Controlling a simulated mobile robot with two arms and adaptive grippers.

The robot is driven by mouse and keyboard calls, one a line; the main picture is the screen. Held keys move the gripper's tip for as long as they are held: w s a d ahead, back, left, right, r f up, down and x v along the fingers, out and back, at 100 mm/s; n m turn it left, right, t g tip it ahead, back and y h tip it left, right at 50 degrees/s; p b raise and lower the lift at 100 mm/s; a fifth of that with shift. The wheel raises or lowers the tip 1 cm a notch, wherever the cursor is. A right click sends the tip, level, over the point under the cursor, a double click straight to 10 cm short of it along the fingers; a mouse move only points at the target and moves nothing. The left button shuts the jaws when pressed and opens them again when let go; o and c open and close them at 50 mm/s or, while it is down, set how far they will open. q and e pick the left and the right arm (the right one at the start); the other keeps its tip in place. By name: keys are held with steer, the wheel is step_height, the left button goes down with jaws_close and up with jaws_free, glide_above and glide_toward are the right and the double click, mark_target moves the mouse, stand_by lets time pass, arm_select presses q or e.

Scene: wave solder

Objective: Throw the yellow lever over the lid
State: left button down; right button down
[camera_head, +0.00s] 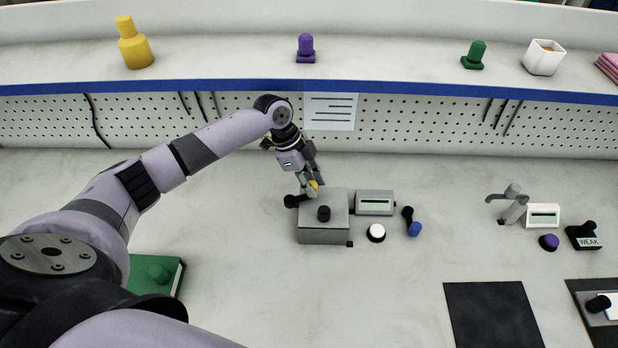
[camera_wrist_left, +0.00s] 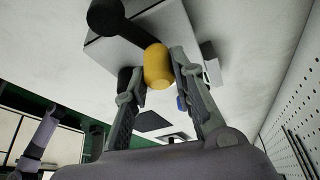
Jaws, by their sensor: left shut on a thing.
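The yellow lever knob (camera_head: 313,187) is at the back left of a grey box with a flat lid (camera_head: 337,200). The lid has a black knob (camera_head: 323,213) on top. My left gripper (camera_head: 309,183) reaches down from behind the box and is shut on the yellow knob. In the left wrist view the yellow knob (camera_wrist_left: 158,66) lies between the two fingers (camera_wrist_left: 158,85), beside a dark arm (camera_wrist_left: 132,30) with a black ball end (camera_wrist_left: 105,15). My right gripper is not in view.
A green case (camera_head: 158,274) lies near my left arm. A pegboard wall (camera_head: 420,125) rises close behind. The bench front between the box and dark mat (camera_head: 490,312) is clear.

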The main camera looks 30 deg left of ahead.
arm_select(q)
steer(key=shift+d+m, duration=0.1)
steer(key=shift+m, duration=0.2)
steer(key=c, duration=1.3)
jaws_free()
steer(key=shift+s, duration=0.1)
steer(key=shift+c, duration=0.2)
steer(key=shift+w+a+n+t, duration=0.3)
steer(key=shift+a+n+t, duration=0.15)
steer(key=shift+n, duration=0.65)
steer(key=shift+w+a+n+t+y, duration=0.3)
steer(key=shift+a+n, duration=0.25)
steer(key=shift+n, duration=0.55)
steer(key=b+v, duration=0.3)
steer(key=v, duration=1.4)
steer(key=shift+r+n+b, duration=0.25)
steer(key=shift+n+b, duration=0.05)
steer(key=shift+n, duration=0.1)
steer(key=shift+s+a, duration=0.1)
steer(key=shift+s, duration=0.05)
